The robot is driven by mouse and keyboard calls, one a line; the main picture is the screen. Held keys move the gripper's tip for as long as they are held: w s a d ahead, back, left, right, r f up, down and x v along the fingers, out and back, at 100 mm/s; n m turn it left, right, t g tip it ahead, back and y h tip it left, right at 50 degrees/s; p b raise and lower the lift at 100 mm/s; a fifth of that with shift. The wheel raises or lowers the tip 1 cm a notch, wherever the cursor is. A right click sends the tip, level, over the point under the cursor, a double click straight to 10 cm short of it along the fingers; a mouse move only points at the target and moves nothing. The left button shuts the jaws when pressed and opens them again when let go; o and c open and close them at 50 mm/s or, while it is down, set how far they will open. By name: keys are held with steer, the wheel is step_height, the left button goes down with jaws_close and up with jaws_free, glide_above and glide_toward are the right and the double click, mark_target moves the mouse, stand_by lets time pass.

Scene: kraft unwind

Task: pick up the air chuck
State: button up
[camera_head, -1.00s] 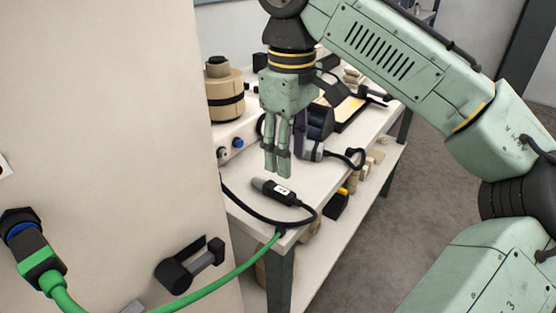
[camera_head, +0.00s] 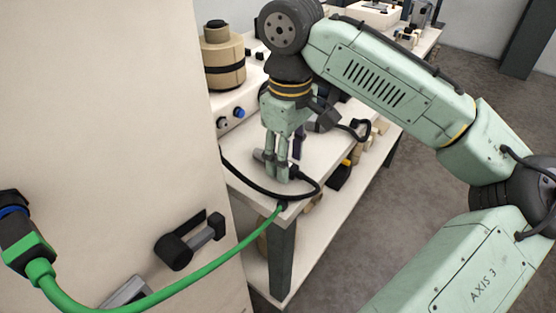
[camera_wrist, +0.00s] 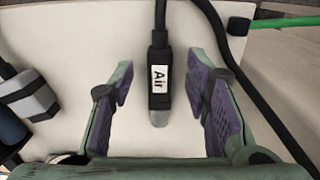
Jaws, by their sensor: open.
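The air chuck (camera_wrist: 159,80) is a dark, slim piece with a white "Air" label, a grey rounded tip and a black hose at its other end. In the wrist view it lies on the white bench top between the two purple-padded fingers of my gripper (camera_wrist: 163,105). The fingers are open, with a gap on both sides of the chuck. In the head view my gripper (camera_head: 282,176) points down over the chuck near the bench corner and hides most of it.
The black hose (camera_head: 265,193) loops over the bench (camera_head: 235,180) edge toward a green hose (camera_head: 225,264). A tan stacked cylinder (camera_head: 223,62) stands behind, left of my gripper. In the wrist view, a grey-and-black object (camera_wrist: 29,97) lies on the left.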

steer(key=shift+f, duration=0.6)
steer(key=shift+c, duration=0.5)
jaws_close()
